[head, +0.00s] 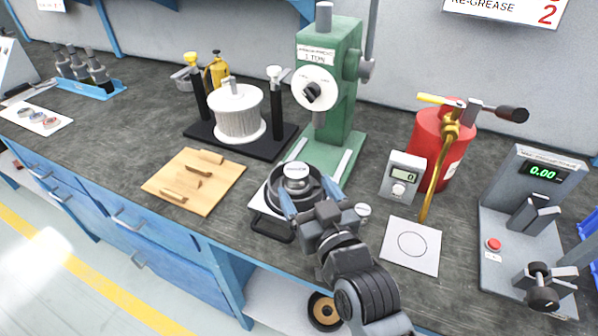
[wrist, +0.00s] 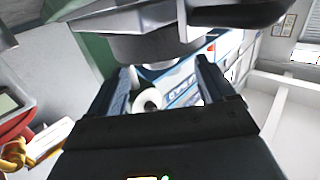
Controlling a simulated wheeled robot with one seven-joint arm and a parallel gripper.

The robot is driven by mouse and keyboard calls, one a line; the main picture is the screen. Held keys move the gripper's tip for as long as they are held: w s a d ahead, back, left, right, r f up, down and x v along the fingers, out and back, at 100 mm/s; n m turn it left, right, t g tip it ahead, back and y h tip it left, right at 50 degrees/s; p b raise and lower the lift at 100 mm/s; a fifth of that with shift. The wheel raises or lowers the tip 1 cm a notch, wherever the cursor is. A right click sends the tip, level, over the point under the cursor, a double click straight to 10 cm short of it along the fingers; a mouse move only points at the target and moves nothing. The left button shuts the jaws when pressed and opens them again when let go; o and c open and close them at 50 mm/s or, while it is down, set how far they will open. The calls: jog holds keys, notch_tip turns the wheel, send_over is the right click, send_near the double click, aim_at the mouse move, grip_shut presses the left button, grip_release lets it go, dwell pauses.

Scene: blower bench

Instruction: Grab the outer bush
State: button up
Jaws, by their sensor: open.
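A dark round ring-shaped part (head: 310,193) with a silver dome (head: 296,170) in its middle sits on a white plate at the foot of the green press. I cannot tell whether the outer bush is this part or is inside it. My gripper (head: 304,188) is open, its two blue fingers reaching to either side of the dark part in the head view. In the wrist view the fingers (wrist: 163,72) stand apart, with a dark rounded body (wrist: 150,48) just beyond the tips. A pale ring (wrist: 149,99) shows between them. Contact cannot be made out.
The green press (head: 332,90) stands behind. A wooden board (head: 195,180) lies left, before a black stand with a pale drum (head: 237,112). A small meter (head: 403,175), red canister (head: 435,140) and grey gauge bench (head: 530,225) stand right. Small rings lie on a far-left sheet (head: 36,118).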

aim_at(301, 178)
jog(key=x, duration=0.2)
jog(key=p+x, duration=0.1)
jog(key=shift+w+a+r, duration=0.1)
jog(key=shift+w+r, duration=0.15)
jog(key=shift+w, duration=0.05)
jog(key=shift+w+a+f, duration=0.1)
jog(key=shift+w+a, duration=0.15)
jog(key=shift+w, duration=0.3)
jog(key=shift+c, duration=0.3)
jog(key=c, duration=1.2)
jog(key=shift+c, duration=0.8)
